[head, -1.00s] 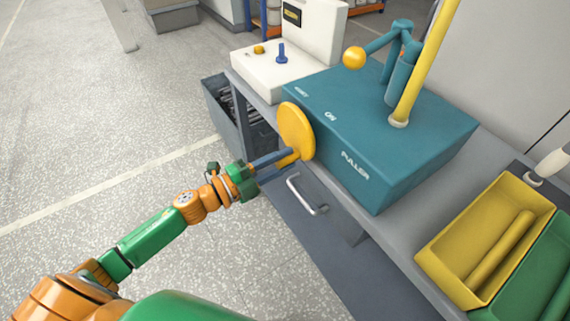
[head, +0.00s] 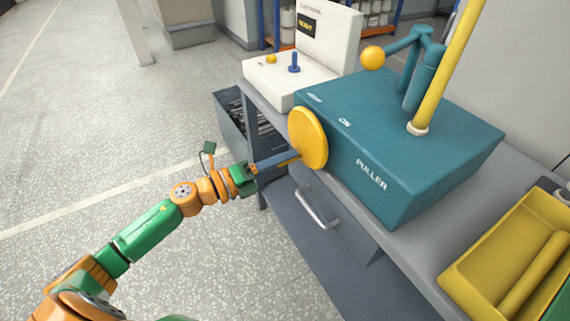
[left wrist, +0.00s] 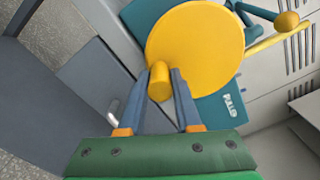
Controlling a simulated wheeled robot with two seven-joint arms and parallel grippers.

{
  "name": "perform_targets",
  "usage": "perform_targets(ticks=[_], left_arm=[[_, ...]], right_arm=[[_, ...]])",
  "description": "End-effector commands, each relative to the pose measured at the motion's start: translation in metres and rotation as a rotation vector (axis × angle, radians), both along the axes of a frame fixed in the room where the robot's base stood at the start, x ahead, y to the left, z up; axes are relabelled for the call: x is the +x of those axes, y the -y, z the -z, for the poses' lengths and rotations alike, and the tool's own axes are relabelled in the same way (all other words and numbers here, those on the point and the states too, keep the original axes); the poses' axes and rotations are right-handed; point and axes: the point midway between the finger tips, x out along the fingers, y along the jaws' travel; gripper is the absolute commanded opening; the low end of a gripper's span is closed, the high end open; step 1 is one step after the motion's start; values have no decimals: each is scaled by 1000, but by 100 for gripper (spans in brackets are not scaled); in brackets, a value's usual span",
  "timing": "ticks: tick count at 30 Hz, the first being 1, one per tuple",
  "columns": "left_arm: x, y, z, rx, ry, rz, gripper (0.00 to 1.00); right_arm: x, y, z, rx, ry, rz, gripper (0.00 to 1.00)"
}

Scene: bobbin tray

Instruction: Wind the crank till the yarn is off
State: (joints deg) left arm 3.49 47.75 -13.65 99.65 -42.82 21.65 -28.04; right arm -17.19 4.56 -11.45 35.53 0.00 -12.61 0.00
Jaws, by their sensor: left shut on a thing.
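The crank is a yellow disc (head: 308,139) with a short yellow handle on the side of the teal puller box (head: 400,140). My left gripper (head: 290,158) is at the handle, its fingers mostly hiding it in the head view. In the left wrist view the fingers (left wrist: 165,88) are on both sides of the handle (left wrist: 160,80), shut on it, below the middle of the disc (left wrist: 195,45). A yellow tube (head: 446,70) stands tilted on top of the box, and no loose yarn can be made out on it. My right gripper is not in view.
A white machine (head: 275,80) with a blue lever stands behind the box. A teal arm with a yellow ball (head: 372,57) rises from the box top. A yellow tray (head: 480,282) with a rod lies at right. A drawer handle (head: 318,207) is below the crank.

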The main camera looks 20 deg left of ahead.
Motion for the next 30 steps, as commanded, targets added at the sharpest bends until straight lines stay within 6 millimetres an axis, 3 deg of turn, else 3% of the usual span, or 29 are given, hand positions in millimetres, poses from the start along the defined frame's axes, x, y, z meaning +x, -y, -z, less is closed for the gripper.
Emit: perform_targets(ticks=[20,21,24,30], left_arm=[[2,-2,-1,47,36,0,0],[2,-2,-1,47,36,0,35],[2,-2,-1,46,36,0,62],[2,-2,-1,46,36,0,62]], right_arm=[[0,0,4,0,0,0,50],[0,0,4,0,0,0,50],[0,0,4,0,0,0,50],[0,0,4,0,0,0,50]])
